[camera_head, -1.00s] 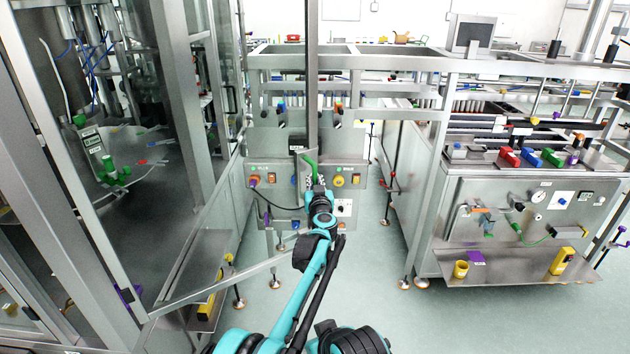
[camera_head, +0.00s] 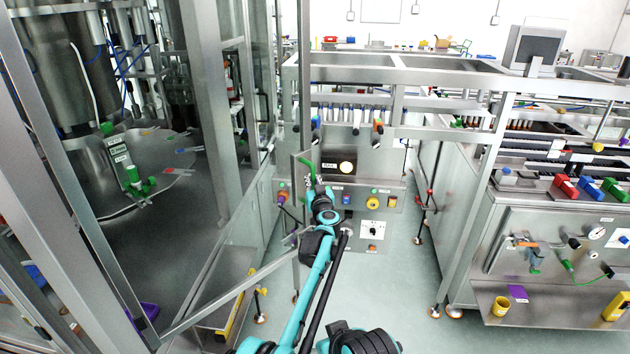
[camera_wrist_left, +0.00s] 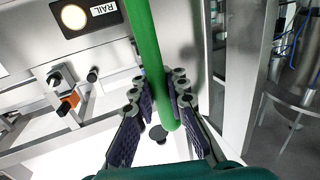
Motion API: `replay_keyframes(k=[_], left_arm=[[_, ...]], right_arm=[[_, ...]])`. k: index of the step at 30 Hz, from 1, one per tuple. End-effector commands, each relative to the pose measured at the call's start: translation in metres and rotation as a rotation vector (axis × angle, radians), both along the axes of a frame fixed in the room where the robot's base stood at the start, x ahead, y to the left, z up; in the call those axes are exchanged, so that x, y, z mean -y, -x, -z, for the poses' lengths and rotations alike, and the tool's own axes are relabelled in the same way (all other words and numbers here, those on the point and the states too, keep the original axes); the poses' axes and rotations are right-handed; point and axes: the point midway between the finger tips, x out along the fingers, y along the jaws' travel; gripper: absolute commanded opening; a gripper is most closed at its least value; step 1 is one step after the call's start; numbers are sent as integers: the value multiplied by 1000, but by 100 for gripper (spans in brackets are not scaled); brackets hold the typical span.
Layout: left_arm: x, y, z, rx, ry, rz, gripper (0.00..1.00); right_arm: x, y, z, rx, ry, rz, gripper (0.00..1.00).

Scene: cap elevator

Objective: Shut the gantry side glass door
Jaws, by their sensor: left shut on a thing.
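The gantry side glass door (camera_head: 236,292) stands open, swung out from the gantry frame on the left. Its upright metal edge (camera_head: 304,90) rises in front of the cabinet behind. The green door handle (camera_head: 309,168) is on this edge. My left gripper (camera_head: 316,190) reaches up from below and is shut on the handle. In the left wrist view the green bar (camera_wrist_left: 150,60) passes between the two dark finger pads (camera_wrist_left: 158,112). My right gripper does not show.
The gantry frame post (camera_head: 195,120) stands left of the door. A control cabinet (camera_head: 385,195) stands behind the door edge. A bench with a front ledge (camera_head: 535,310) is at the right. Bare floor (camera_head: 405,270) lies between the cabinet and the bench.

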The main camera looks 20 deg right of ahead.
Motion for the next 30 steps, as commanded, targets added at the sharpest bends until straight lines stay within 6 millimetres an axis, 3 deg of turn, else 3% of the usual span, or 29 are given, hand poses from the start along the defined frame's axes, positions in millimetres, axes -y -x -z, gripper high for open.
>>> replay_keyframes(k=[7,9,11,23,30], left_arm=[[-5,-3,1,-1,0,-10,0],[-5,-3,1,0,0,-10,24],[-5,-2,1,0,0,-9,35],[-2,1,0,0,0,-4,35],[-6,22,-1,0,0,-4,35]], right_arm=[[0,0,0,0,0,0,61],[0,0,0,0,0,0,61],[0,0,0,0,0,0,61],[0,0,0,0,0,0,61],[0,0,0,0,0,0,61]])
